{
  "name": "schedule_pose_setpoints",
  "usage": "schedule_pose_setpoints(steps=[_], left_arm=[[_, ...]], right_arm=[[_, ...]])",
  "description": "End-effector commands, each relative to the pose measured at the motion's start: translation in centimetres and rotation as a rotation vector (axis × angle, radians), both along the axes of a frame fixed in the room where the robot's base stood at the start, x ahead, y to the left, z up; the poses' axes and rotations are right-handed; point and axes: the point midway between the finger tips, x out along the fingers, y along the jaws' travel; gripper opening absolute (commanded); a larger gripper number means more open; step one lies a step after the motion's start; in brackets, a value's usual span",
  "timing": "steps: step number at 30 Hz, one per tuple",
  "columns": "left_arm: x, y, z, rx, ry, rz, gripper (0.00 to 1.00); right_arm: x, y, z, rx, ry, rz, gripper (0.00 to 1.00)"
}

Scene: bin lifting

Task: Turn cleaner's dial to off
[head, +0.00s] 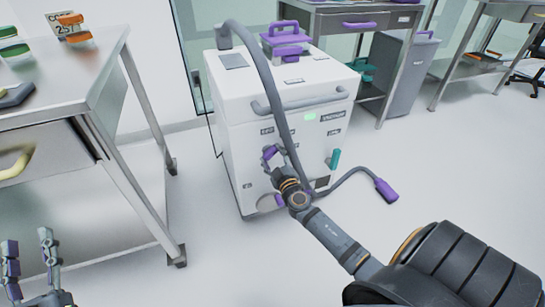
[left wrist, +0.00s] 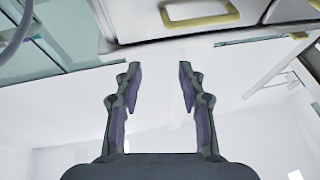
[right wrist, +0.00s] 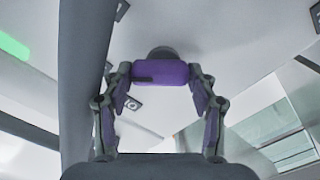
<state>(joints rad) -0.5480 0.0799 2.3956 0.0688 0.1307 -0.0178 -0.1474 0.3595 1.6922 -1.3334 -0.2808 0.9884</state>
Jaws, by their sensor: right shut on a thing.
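The cleaner (head: 235,100) is a white box-shaped machine with a grey hose, standing on the floor in the middle of the head view. Its dial (right wrist: 160,72) is a purple bar on a dark round base in the right wrist view. My right gripper (right wrist: 160,88) has one finger on each end of the dial and is shut on it. In the head view my right gripper (head: 270,154) is at the cleaner's front face, where I cannot make out the dial clearly. My left gripper (head: 30,250) is open and empty at the lower left; its fingers (left wrist: 158,85) stand apart.
A green light (head: 310,116) and a teal handle (head: 334,158) are on the front. A metal table (head: 75,85) stands left.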

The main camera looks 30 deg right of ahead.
Motion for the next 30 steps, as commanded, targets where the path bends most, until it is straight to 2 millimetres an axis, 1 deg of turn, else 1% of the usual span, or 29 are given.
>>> schedule_pose_setpoints(steps=[7, 8, 9, 10, 18, 24, 30], left_arm=[[-0.4, 0.0, 0.9, 0.001, -0.047, 0.001, 0.40], [-0.5, 0.0, 1.6, 0.002, -0.074, 0.000, 0.40], [-0.8, -0.1, 2.7, 0.004, -0.113, -0.002, 0.40], [-0.9, -0.1, 3.2, 0.004, -0.132, -0.003, 0.40], [-2.0, -0.1, 5.4, 0.006, -0.237, -0.004, 0.40], [-2.3, -0.2, 5.9, 0.006, -0.263, -0.004, 0.40], [-2.2, -0.2, 5.8, 0.006, -0.259, -0.004, 0.40]], right_arm=[[0.0, 0.0, -0.1, -0.082, 0.021, 0.001, 0.27], [0.0, 0.1, -0.1, -0.101, 0.026, 0.002, 0.27], [0.0, 0.1, -0.1, -0.127, 0.032, 0.001, 0.27], [0.0, 0.1, -0.1, -0.148, 0.037, 0.001, 0.27], [0.0, 0.2, 0.0, -0.381, 0.092, 0.001, 0.27], [0.0, 0.2, 0.0, -0.550, 0.134, 0.001, 0.27], [0.0, 0.3, 0.0, -0.690, 0.167, 0.001, 0.27]])
